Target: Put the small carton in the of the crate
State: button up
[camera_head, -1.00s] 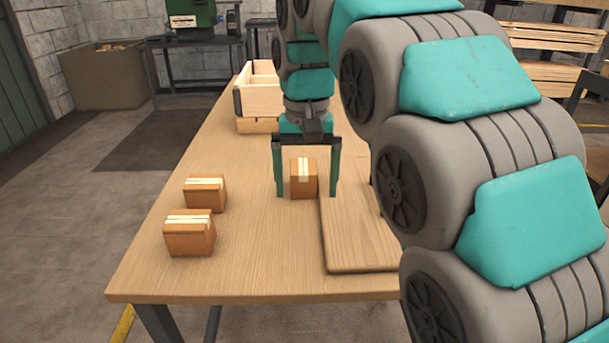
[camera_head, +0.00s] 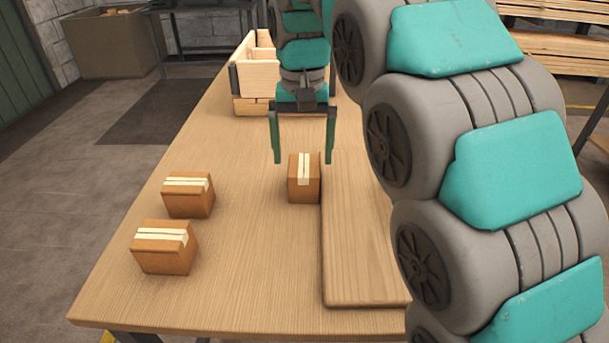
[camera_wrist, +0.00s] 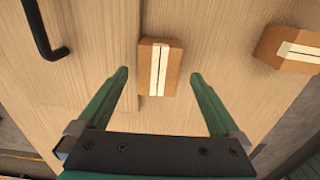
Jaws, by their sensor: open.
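Three small brown cartons with pale tape strips are on the wooden table. One carton (camera_head: 304,178) stands beside the left edge of a raised board; it also shows ahead of the fingers in the wrist view (camera_wrist: 149,68). The other two, a carton (camera_head: 188,194) and a nearer carton (camera_head: 166,247), are at the left. My gripper (camera_head: 303,160) is open and empty, its fingers above and behind the middle carton, not around it. The pale wooden crate (camera_head: 251,90) is at the far end of the table, partly hidden by my arm.
The flat wooden board (camera_head: 359,255) lies on the right of the table (camera_head: 245,280). A dark bent bar (camera_wrist: 43,36) shows in the wrist view. The table front between the left cartons and the board is clear. A large bin (camera_head: 110,42) stands on the floor behind.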

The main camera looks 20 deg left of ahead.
aim_at(304, 165)
jog(key=shift+w+f, duration=0.15)
jog(key=shift+f, duration=1.2)
jog(key=shift+w+f, duration=0.1)
jog(key=shift+f, duration=1.25)
grip_shut()
